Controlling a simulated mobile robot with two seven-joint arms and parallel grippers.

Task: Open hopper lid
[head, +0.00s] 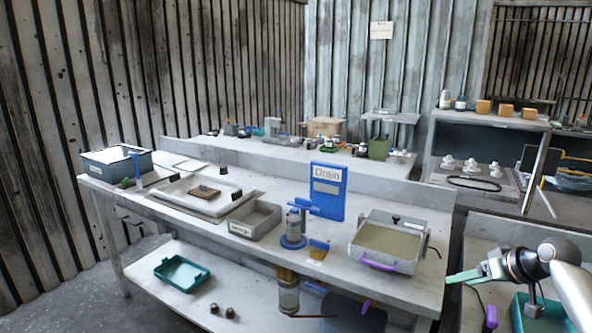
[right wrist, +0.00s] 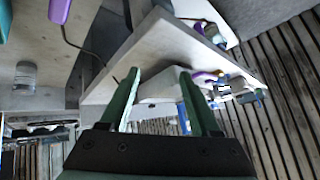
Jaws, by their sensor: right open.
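A grey metal box with a tan top panel (head: 388,238) and a purple handle (head: 378,265) on its front stands at the right end of the workbench. It looks like the hopper with its lid, but no label confirms this. The panel lies flat. My right gripper (head: 450,279) has green fingers and is right of the box, just past the bench's right edge, apart from the handle. In the right wrist view the gripper (right wrist: 158,78) is open and empty, its fingers pointing at the bench corner. A purple part shows beyond the right finger there. My left gripper is not visible.
A blue "Drain" sign (head: 327,192), a clear cylinder with blue fittings (head: 293,228) and a grey bin (head: 255,222) stand left of the box. Teal tray (head: 182,272) lies on the lower shelf. A second table with another purple handle (head: 491,317) is beneath my right arm.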

